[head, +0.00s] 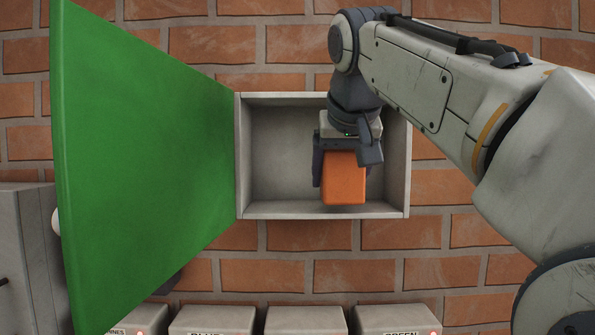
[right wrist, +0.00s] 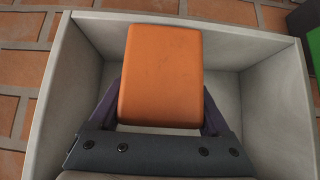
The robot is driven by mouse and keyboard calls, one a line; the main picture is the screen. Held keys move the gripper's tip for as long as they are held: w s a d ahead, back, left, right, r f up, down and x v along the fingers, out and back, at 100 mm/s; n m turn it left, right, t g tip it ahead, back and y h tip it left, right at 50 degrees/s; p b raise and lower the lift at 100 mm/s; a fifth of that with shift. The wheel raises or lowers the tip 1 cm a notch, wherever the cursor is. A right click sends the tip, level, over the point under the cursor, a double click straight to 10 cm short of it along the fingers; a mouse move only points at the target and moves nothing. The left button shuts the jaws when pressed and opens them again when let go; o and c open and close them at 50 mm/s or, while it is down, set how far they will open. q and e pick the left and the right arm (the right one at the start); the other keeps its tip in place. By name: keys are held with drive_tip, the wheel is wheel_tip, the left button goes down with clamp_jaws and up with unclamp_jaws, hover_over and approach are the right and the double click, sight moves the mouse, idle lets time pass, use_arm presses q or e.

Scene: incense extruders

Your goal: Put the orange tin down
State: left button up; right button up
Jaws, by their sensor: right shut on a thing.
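The orange tin (head: 344,180) is a block with rounded edges, held between the fingers of my right gripper (head: 343,160). My right gripper is shut on it. In the right wrist view the orange tin (right wrist: 160,75) fills the space between the dark fingers. Behind it is an open grey box (head: 240,165) with pale walls, and the tin overlaps the right half of its opening. I cannot tell whether the tin touches the box's inner surface. My left gripper is not in view.
A large green panel (head: 140,165) stands open at the box's left edge, like a door. Several grey units with labels and small red lights line the bottom, among them one marked GREEN (head: 398,322). The left half of the box is clear. Brick (head: 290,45) surrounds it.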

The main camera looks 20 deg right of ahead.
drive_tip(key=w+p, duration=0.1)
drive_tip(key=w+d, duration=0.1)
drive_tip(key=w, duration=0.1)
drive_tip(key=shift+w+d+r+p, duration=0.1)
drive_tip(key=shift+w+r+p, duration=0.1)
drive_tip(key=shift+w+p, duration=0.15)
drive_tip(key=shift+w+d+f, duration=0.1)
drive_tip(key=shift+w+f, duration=0.3)
drive_tip(key=shift+f, duration=0.35)
drive_tip(key=shift+s+f, duration=0.1)
drive_tip(key=shift+f, duration=0.05)
drive_tip(key=shift+f, duration=0.15)
drive_tip(key=o, duration=1.6)
drive_tip(key=shift+c, duration=0.2)
drive_tip(key=v, duration=1.1)
drive_tip(key=shift+p, duration=0.35)
drive_tip(key=shift+s+r, duration=0.35)
drive_tip(key=shift+r, duration=0.1)
